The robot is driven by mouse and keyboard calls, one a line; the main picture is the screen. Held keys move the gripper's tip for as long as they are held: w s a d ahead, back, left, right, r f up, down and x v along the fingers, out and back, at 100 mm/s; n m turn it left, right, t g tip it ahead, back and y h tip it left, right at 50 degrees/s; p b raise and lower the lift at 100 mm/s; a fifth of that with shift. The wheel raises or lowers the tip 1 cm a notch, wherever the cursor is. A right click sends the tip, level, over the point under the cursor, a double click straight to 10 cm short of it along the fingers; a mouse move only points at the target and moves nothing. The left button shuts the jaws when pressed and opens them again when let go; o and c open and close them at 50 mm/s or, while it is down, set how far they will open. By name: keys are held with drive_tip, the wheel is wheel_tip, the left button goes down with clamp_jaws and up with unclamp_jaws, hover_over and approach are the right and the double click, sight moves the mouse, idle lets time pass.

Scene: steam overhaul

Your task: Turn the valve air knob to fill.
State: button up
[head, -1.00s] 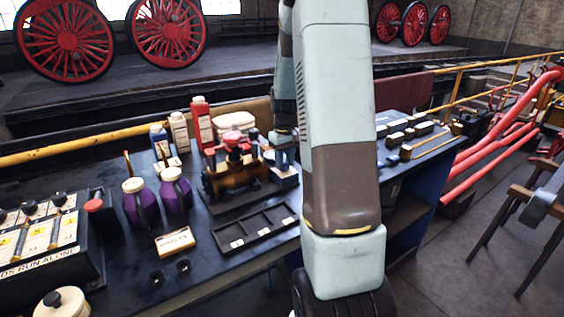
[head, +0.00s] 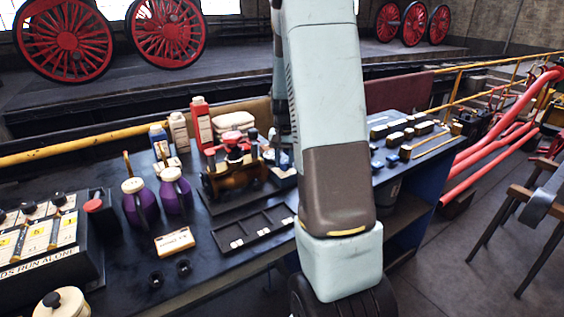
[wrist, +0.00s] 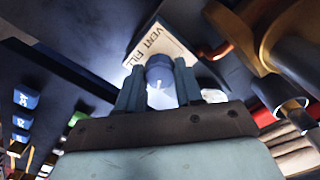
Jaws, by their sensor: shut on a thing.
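The valve air knob (wrist: 160,66) is a dark blue, round knob in the wrist view. It stands in front of a pale plate (wrist: 160,46) lettered VENT and FILL. My gripper (wrist: 158,72) has a finger on each side of the knob and is shut on it. Which word the knob points to cannot be told. In the head view my arm hides most of my gripper and the knob, at the right end of the brass valve assembly (head: 235,178).
Near the assembly are a red bottle (head: 202,125), purple jugs (head: 140,205) and a black divided tray (head: 255,228). In the wrist view a large brass part (wrist: 262,30) and a pipe end (wrist: 290,108) sit close on the right of my gripper.

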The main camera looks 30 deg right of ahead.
sight(284, 162)
idle(0.5)
drive_tip(key=o, duration=1)
drive_tip(key=shift+o, duration=0.2)
wheel_tip(284, 162, up, 14)
drive_tip(key=shift+f, duration=0.15)
drive_tip(key=shift+a, duration=0.1)
drive_tip(key=s+a+r+n+t, duration=0.3)
drive_tip(key=s+a+r, duration=0.5)
drive_tip(key=s+a, duration=0.3)
drive_tip(key=s+a+n+t, duration=0.1)
drive_tip(key=s+a+n, duration=0.1)
drive_tip(key=s+a, duration=0.2)
drive_tip(key=s+a+n+t, duration=0.1)
drive_tip(key=s+a, duration=0.3)
drive_tip(key=s, duration=0.7)
drive_tip(key=shift+a+r+n+t, duration=0.15)
drive_tip(key=shift+n+t, duration=0.15)
drive_tip(key=shift+n, duration=0.3)
